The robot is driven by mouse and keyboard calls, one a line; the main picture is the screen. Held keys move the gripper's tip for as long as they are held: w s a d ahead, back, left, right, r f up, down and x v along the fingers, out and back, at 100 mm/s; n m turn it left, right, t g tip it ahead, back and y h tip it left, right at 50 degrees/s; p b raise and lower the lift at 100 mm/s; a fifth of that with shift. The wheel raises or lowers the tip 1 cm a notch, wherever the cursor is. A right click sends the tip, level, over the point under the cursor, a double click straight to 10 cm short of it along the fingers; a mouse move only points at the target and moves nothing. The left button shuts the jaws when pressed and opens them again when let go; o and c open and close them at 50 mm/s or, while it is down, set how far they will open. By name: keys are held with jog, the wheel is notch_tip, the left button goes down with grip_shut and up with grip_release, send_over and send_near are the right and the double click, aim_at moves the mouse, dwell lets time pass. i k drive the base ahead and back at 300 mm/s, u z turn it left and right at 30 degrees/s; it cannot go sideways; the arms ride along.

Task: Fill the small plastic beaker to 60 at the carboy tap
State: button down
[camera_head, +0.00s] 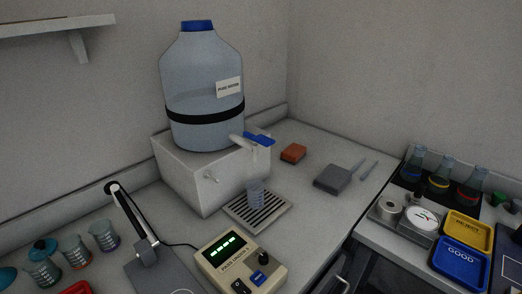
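The small plastic beaker (256,190) is clear and bluish. It stands upright on the slatted drip tray (232,211), below the carboy tap (242,141). The beaker is too small in view to read its marks or tell whether it holds water. The carboy (199,85) is a large bluish bottle with a blue cap and a black band, standing on a white block (205,185). The tap's blue lever (260,139) points to the right. No stream from the tap can be made out. My gripper is not in view.
A meter with a green display (238,264) and a stand with a slanted arm (132,214) are in front. Several small beakers (72,250) stand at lower left. An orange block (293,153) and grey block (333,179) lie right of the carboy. Yellow (466,228) and blue (461,262) trays are at right.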

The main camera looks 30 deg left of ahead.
aim_at(266, 141)
jog(key=u, duration=3.25)
jog(key=k, duration=1.05)
jog(key=z, duration=1.15)
jog(key=i, duration=0.45)
